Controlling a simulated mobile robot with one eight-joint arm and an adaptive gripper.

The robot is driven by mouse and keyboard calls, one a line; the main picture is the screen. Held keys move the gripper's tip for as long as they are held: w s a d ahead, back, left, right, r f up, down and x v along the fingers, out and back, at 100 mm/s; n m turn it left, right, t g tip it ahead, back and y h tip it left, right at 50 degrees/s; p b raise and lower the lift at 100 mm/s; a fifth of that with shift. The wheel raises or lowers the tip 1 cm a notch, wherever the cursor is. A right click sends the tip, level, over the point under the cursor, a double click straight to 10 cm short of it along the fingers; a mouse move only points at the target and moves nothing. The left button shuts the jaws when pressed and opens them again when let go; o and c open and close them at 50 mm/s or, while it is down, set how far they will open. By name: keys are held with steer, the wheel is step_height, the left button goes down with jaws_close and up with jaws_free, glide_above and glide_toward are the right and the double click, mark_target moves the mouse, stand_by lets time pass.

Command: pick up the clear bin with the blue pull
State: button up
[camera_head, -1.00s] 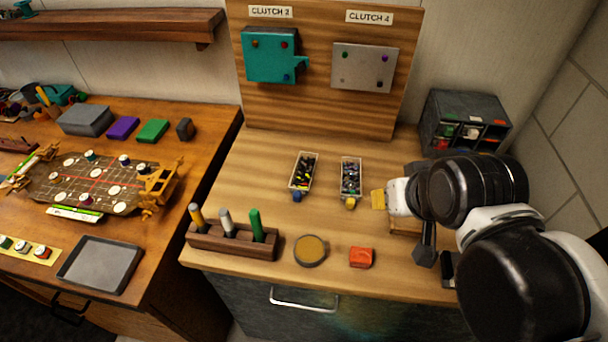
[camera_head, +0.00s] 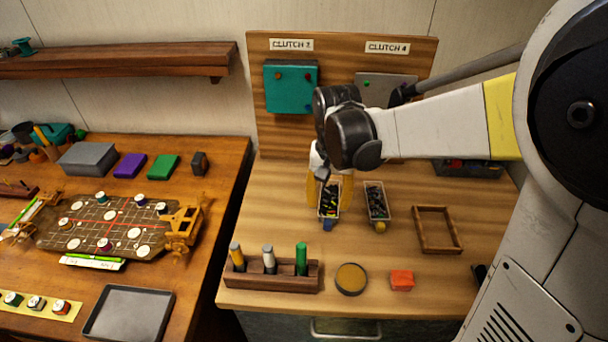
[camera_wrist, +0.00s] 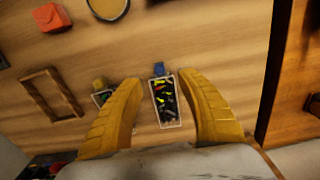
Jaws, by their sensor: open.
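The clear bin with the blue pull (camera_head: 328,211) stands on the wooden bench, with small dark and yellow-green parts inside. Its blue pull (camera_head: 328,225) faces the bench front. In the wrist view the bin (camera_wrist: 165,103) lies between my yellow fingers, with its pull (camera_wrist: 158,68) near the fingertips' line. My gripper (camera_head: 330,192) is open and points down over the bin, one finger to each side. It holds nothing. The fingers partly hide the bin in the head view, and I cannot tell whether they touch it.
A similar bin with a yellow pull (camera_head: 377,203) stands close on the right, near one finger. A wooden frame (camera_head: 437,249) lies further right. A pen holder (camera_head: 270,283), a round tin (camera_head: 351,279) and a red block (camera_head: 402,280) line the front.

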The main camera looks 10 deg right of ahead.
mark_target(328, 223)
step_height(328, 223, down, 5)
steer(key=shift+d+f+b, duration=0.15)
steer(key=shift+b, duration=0.75)
steer(key=f+b, duration=0.1)
steer(key=f, duration=0.1)
steer(key=f+b, duration=0.1)
steer(key=f, duration=0.1)
steer(key=shift+w+d+f+b, duration=0.1)
steer(key=shift+w+f+b, duration=0.1)
steer(key=shift+f+b, duration=0.15)
steer(key=shift+c, duration=0.4)
jaws_close()
